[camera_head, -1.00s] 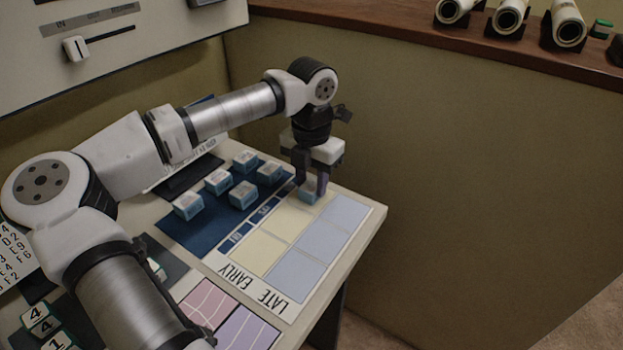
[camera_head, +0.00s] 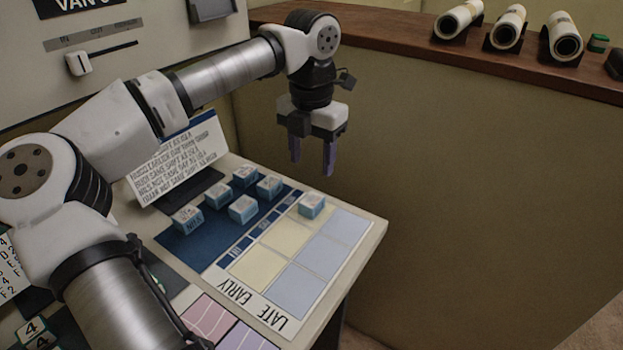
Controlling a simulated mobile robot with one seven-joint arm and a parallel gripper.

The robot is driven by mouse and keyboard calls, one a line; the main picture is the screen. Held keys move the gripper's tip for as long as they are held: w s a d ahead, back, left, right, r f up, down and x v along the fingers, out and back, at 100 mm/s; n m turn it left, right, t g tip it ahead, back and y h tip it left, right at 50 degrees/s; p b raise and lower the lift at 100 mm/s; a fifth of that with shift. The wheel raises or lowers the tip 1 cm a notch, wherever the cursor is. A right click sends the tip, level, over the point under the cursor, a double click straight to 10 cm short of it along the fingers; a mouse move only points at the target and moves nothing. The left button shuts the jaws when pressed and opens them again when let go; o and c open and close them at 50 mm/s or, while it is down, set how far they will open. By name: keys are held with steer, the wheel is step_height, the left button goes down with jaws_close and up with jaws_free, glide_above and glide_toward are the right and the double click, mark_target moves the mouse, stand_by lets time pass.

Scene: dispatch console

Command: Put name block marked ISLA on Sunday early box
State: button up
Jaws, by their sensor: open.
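A light-blue name block (camera_head: 312,206) with a pale top sits alone on the far cell of the cream EARLY column; its lettering is too small to read. The board (camera_head: 262,294) has a cream EARLY column (camera_head: 258,265) and a blue LATE column (camera_head: 296,286), with dark day labels beside them that I cannot read clearly. Several more name blocks (camera_head: 242,209) stand on the dark blue area to the left; which is marked ISLA I cannot tell. My gripper (camera_head: 314,172) is open and empty, raised above and behind the lone block, apart from it.
A text card (camera_head: 178,160) leans at the back of the table. Pink and purple cells (camera_head: 207,318) lie in front. White rolls (camera_head: 508,28) rest on the wooden ledge behind. A panel with a slider (camera_head: 79,63) stands at upper left.

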steer(key=shift+r, duration=1.45)
